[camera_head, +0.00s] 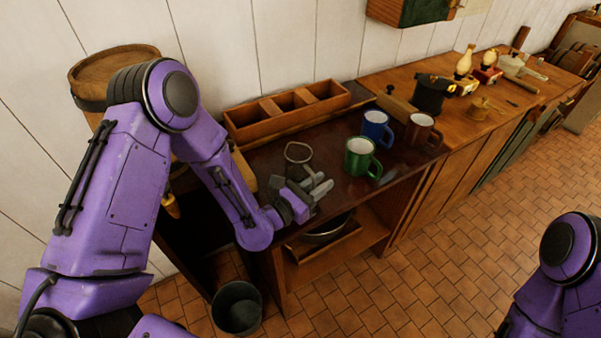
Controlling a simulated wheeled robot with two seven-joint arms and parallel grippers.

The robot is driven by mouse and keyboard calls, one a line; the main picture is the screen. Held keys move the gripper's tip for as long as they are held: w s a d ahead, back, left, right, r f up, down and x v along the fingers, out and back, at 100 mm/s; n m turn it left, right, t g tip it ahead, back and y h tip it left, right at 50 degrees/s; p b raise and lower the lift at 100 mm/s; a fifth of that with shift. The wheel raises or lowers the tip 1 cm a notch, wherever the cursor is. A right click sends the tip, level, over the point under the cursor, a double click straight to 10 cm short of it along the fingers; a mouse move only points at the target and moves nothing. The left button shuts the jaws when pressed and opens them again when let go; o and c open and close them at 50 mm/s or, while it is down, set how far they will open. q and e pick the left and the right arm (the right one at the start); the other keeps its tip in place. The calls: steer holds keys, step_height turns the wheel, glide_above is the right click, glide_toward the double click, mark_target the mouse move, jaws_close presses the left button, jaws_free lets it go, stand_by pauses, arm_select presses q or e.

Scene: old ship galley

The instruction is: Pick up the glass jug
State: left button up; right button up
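A clear glass jug (298,154) with a dark round rim stands on the dark tabletop (338,184), in front of the wooden divided box. Its lower part is hard to make out behind my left gripper. My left gripper (322,183) is at the table's front edge, just in front of and slightly right of the jug. Its grey fingers point to the right and look parted, with nothing seen between them. I cannot tell whether it touches the jug. My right gripper is out of view; only part of my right arm shows at the lower right.
Green (361,157), blue (377,128) and brown (420,131) mugs stand right of the jug. A divided wooden box (262,123) lies behind it. A barrel (110,70) is back left; a bucket (237,308) stands on the floor. The tiled floor at right is clear.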

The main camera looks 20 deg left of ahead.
arm_select(q)
jaws_close()
